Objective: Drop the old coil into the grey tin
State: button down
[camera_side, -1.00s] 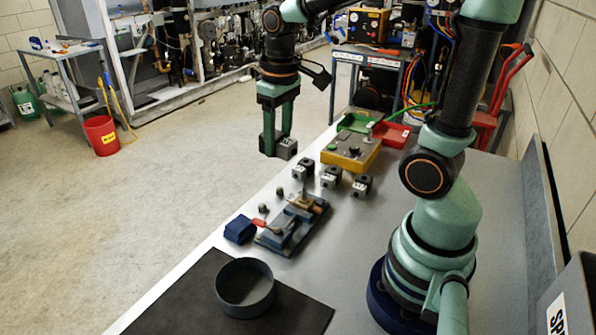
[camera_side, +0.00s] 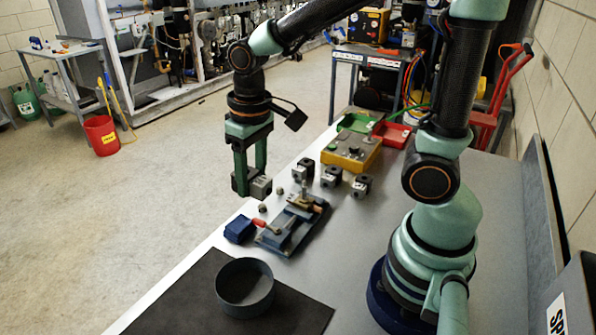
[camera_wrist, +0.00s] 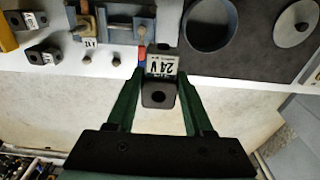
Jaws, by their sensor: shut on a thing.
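My gripper (camera_side: 252,180) is shut on a small dark grey block, the old coil (camera_side: 260,188), and holds it in the air by the bench's left edge. In the wrist view the coil (camera_wrist: 158,95) sits between both fingers, with a round hole and a white "24 V" label. The grey tin (camera_side: 246,305) is round, open-topped and stands on a dark mat nearer the side camera. It also shows at the top of the wrist view (camera_wrist: 233,25). The coil is well apart from the tin.
A valve fixture (camera_side: 290,228) with a red-handled part stands on the bench beyond the tin, beside a blue block (camera_side: 239,229). Several similar coils (camera_side: 331,177) stand behind it, before a yellow box (camera_side: 350,155). A grey disc (camera_wrist: 295,22) lies on the mat (camera_wrist: 260,50).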

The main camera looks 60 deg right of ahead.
jog(key=s+a+f, duration=0.2)
jog(key=s+a, duration=0.2)
jog(key=a, duration=0.4)
jog(key=shift+s+a+f, duration=0.1)
jog(key=shift+a+f, duration=0.05)
jog(key=shift+f, duration=2.75)
jog(key=shift+c, duration=1)
grip_release()
jog(key=shift+r, duration=0.1)
notch_tip(320, 180, up, 12)
jog(key=shift+s+d, duration=0.2)
jog(key=shift+s, duration=0.15)
